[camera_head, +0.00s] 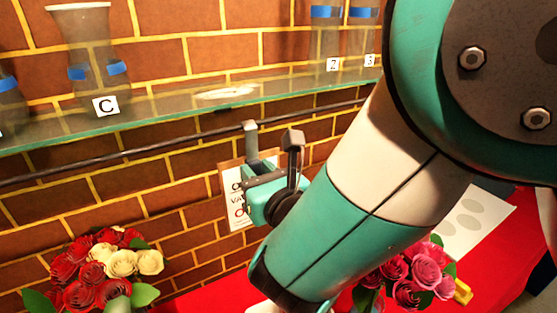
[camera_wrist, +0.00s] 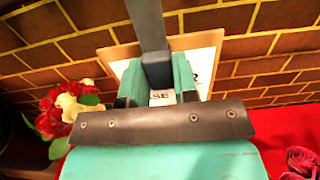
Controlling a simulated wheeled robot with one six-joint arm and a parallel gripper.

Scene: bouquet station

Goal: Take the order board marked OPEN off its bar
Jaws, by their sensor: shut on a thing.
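The order board (camera_head: 236,212) is a brown-backed panel with a white printed sheet, hanging in front of the brick wall below the bar (camera_head: 130,154). My gripper (camera_head: 272,138) is in front of its upper part and shut on it. Only parts of its lettering show, so I cannot read OPEN. In the wrist view the board (camera_wrist: 212,42) stands behind my gripper (camera_wrist: 156,66), which covers its middle. The bar is a thin dark rod running under the glass shelf.
The glass shelf (camera_head: 160,121) above holds glass vases, one marked C (camera_head: 92,50). Red and cream flowers (camera_head: 105,268) stand at lower left, pink flowers (camera_head: 415,277) at lower right. A red tabletop (camera_head: 490,250) carries a white sheet (camera_head: 470,222).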

